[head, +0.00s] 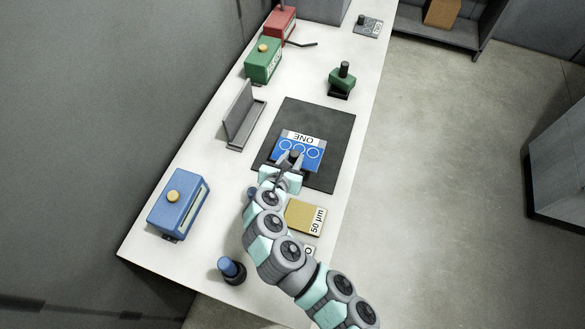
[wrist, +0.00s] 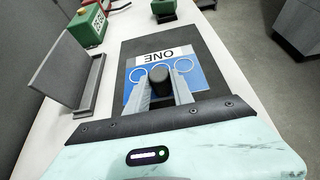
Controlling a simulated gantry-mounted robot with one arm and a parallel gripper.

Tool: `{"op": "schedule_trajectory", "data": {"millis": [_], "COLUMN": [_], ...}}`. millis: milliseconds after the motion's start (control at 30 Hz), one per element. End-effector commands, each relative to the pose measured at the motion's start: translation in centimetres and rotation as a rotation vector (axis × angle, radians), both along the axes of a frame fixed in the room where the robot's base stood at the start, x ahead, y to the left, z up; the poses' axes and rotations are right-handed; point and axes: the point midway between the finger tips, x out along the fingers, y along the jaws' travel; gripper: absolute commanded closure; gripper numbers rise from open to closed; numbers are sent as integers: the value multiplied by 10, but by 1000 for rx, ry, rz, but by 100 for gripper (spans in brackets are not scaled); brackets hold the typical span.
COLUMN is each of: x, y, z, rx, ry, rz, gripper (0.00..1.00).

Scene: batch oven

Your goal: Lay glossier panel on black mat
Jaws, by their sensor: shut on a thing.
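A blue panel (head: 298,150) with white rings and a white label reading ONE, upside down in the picture, is over the black mat (head: 330,125). It also shows in the wrist view (wrist: 190,72). My gripper (head: 293,158) is shut on the dark round knob (wrist: 159,76) of this panel, one finger on each side. Whether the panel touches the mat or hangs just above it I cannot tell. A tan panel labelled 50 µm (head: 300,214) lies on the bench in front of the mat, partly beside my arm. Which panel is glossier is not clear.
A grey angled stand (head: 240,118) is left of the mat. A blue box (head: 178,203), a green box (head: 263,62) and a red box (head: 280,24) line the wall side. A green knobbed block (head: 342,80) stands behind the mat. A grey panel (head: 367,27) lies farther back.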

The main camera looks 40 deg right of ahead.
Motion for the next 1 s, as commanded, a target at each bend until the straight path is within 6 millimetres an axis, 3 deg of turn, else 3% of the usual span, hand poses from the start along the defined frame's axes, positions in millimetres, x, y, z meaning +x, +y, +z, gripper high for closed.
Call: {"op": "schedule_trajectory", "data": {"millis": [100, 300, 500, 867, 900, 1000], "x": [0, 1, -1, 1, 1, 1], "y": [-1, 1, -1, 0, 1, 0], "z": [-18, -29, -58, -61, -62, -62], "rx": [0, -1, 0, -2, -1, 0], "ry": [0, -2, 2, -1, -1, -1], "rz": [-3, 2, -3, 2, 2, 2], "gripper": [100, 100, 100, 100, 71, 63]}}
